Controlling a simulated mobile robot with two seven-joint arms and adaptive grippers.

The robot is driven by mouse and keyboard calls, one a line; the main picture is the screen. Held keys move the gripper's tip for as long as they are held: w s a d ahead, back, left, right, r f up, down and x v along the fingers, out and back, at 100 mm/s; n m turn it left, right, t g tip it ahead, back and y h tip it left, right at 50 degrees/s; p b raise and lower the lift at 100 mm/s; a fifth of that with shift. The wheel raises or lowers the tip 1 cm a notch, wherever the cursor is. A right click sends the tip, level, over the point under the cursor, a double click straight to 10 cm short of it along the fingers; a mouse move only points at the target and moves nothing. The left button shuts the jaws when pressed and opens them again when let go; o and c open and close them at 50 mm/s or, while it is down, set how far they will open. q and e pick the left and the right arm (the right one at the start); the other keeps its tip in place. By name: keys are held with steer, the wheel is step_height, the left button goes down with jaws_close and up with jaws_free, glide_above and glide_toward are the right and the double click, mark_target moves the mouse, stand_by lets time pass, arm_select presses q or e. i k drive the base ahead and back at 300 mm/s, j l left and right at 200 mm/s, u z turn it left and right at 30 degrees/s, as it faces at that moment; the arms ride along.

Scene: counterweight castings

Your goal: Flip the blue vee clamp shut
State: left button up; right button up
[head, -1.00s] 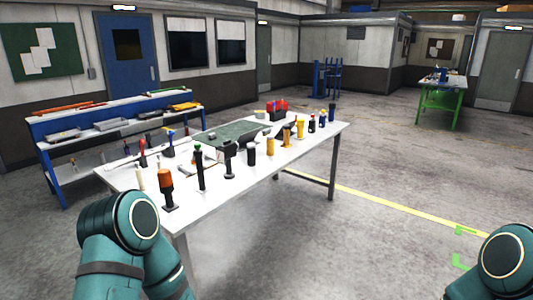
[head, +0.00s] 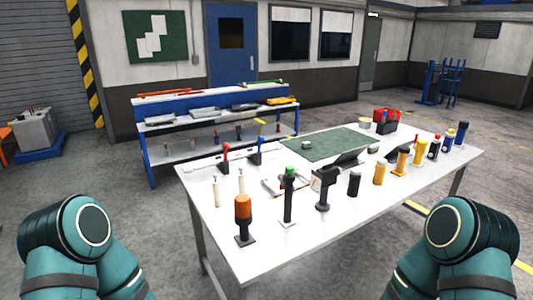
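A small blue upright piece (head: 257,149), which looks like the blue vee clamp, stands near the far left edge of the white table (head: 310,222). It has a dark foot, and a yellow tip shows just above it; I cannot tell whether the tip belongs to it. It is too small to tell how its arm lies. A similar red piece (head: 225,153) stands just left of it. My two teal arms show at the lower left and lower right, away from the table top. Neither gripper is in view.
Several upright tools line the near side of the table, among them an orange-topped one (head: 243,212) and a green-topped one (head: 289,192). A green mat (head: 322,143) and a red bin (head: 387,117) lie farther back. A blue shelf bench (head: 165,104) stands behind. Floor in front is clear.

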mark_target(261, 139)
steer(key=i, duration=0.3)
steer(key=i+l+z, duration=0.15)
steer(key=l, duration=0.3)
steer(key=i+l+z, duration=0.15)
steer(key=l, duration=0.3)
steer(key=i+l+z, duration=0.1)
steer(key=l, duration=0.3)
steer(key=i+l+z, duration=0.15)
steer(key=i+l, duration=0.15)
steer(key=l, duration=0.1)
